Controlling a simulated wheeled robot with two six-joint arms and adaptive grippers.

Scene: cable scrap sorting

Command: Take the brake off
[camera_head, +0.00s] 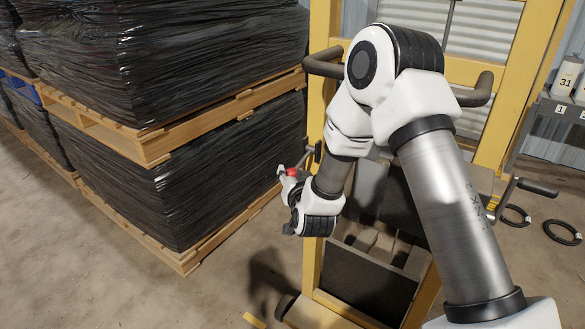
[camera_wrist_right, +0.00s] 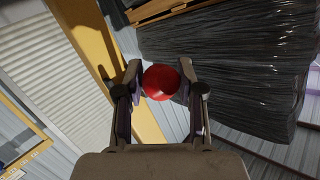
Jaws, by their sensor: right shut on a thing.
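The red ball knob (camera_head: 292,172) is at the left side of a yellow-framed lift truck (camera_head: 321,100). A short dark rod (camera_head: 309,155) shows close to the knob; I cannot tell whether they join. My right gripper (camera_head: 287,174) is at the knob. In the right wrist view the red knob (camera_wrist_right: 160,82) sits between the two fingers of the right gripper (camera_wrist_right: 160,76), which are shut on it. The rest of the lever is hidden behind the knob there. My left gripper is not in view.
Black-wrapped pallet stacks (camera_head: 190,60) stand close on the left. The truck has dark handlebars (camera_head: 325,63) and a crank (camera_head: 535,187) at its right. Black rings (camera_head: 562,232) lie on the floor. A shelf with white bottles (camera_head: 566,76) is far right. Floor is clear at lower left.

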